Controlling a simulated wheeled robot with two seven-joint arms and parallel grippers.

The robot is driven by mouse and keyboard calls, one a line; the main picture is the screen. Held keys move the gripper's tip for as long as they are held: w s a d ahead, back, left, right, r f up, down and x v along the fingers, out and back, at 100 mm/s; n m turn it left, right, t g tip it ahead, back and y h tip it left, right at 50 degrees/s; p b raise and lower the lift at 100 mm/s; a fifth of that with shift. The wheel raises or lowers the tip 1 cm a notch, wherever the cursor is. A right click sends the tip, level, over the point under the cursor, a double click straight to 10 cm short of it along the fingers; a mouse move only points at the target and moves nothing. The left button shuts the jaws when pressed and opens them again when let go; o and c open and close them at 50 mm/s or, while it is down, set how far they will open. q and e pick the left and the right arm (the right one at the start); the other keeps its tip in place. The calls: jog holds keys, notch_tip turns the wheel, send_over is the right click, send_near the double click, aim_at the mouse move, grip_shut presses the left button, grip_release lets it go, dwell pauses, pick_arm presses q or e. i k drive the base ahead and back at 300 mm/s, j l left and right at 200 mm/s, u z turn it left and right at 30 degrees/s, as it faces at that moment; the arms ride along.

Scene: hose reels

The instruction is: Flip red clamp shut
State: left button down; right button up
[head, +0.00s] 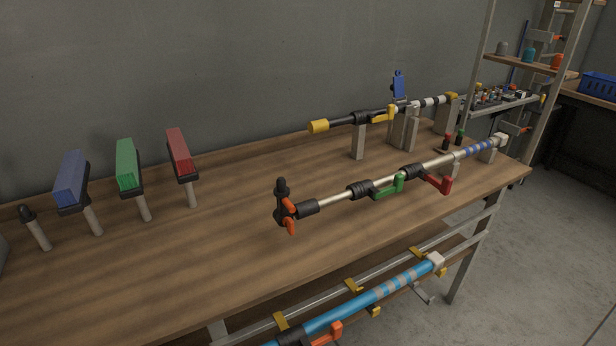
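A long silver pole (337,200) lies across the right part of the wooden table, held above the top. The red clamp (437,183) is a small lever on this pole, right of a black collar (413,171). Its red lever slants away from the pole toward the front, with a raised tab at its end. A green clamp lever (388,189) sits on the same pole to the left, closer along it. Neither of my grippers shows in the head view.
Blue (70,178), green (128,164) and red (179,151) blocks stand on posts at the left. A second pole with a yellow end (318,126) lies behind. A blue pole (365,301) hangs below the table's front edge. The table's (190,258) front left area is clear.

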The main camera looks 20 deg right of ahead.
aim_at(444, 187)
jog(key=z, duration=1.55)
